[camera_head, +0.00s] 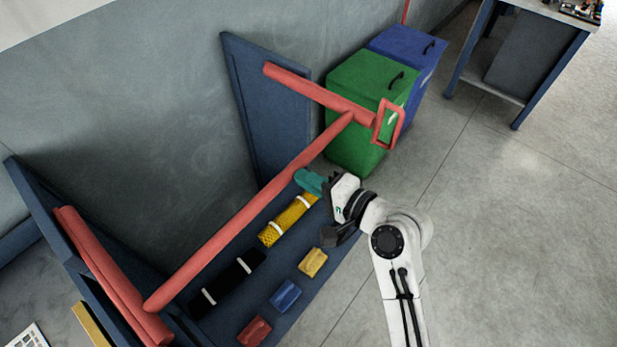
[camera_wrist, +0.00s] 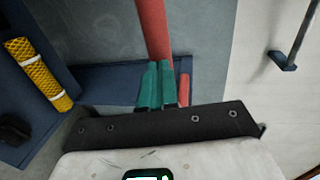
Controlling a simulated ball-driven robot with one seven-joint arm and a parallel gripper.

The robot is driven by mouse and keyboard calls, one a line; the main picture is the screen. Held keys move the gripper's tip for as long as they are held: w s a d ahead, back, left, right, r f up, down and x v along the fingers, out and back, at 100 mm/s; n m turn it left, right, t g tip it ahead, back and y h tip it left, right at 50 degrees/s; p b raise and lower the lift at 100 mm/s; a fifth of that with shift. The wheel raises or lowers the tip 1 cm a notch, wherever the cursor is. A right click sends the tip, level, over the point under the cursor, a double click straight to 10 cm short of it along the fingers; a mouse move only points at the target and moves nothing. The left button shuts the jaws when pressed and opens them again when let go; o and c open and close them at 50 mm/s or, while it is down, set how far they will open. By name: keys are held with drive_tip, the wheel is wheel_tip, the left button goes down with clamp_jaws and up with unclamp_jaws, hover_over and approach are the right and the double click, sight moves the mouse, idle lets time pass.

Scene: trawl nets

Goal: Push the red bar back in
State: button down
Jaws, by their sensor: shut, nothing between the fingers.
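A long red bar (camera_head: 240,220) runs slantwise across the blue rack, from the lower left panel to a shorter red crossbar (camera_head: 310,88) at the far panel. That crossbar ends at the right in a red rectangular loop (camera_head: 388,124). My gripper (camera_head: 309,181) has teal fingers, shut and empty, just below the upper part of the long bar. In the wrist view the shut fingers (camera_wrist: 160,82) lie in front of a red bar (camera_wrist: 152,28); I cannot tell whether they touch it. A small red piece (camera_wrist: 184,88) shows beside them.
A rolled yellow net (camera_head: 287,220) and a black roll (camera_head: 228,283) lie on the blue rack base. Small yellow (camera_head: 313,262), blue (camera_head: 285,295) and red (camera_head: 254,330) bundles lie in front. Green (camera_head: 350,140) and blue (camera_head: 425,55) bins stand behind.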

drive_tip(key=r+b+x, duration=0.1)
drive_tip(key=x, duration=0.8)
drive_tip(key=r+b+x, duration=0.1)
drive_tip(key=r+x, duration=0.1)
drive_tip(key=x, duration=0.8)
drive_tip(key=shift+w+a+r, duration=0.2)
drive_tip(key=shift+a+r, duration=0.1)
drive_tip(key=shift+r, duration=0.2)
drive_tip(key=shift+r, duration=0.1)
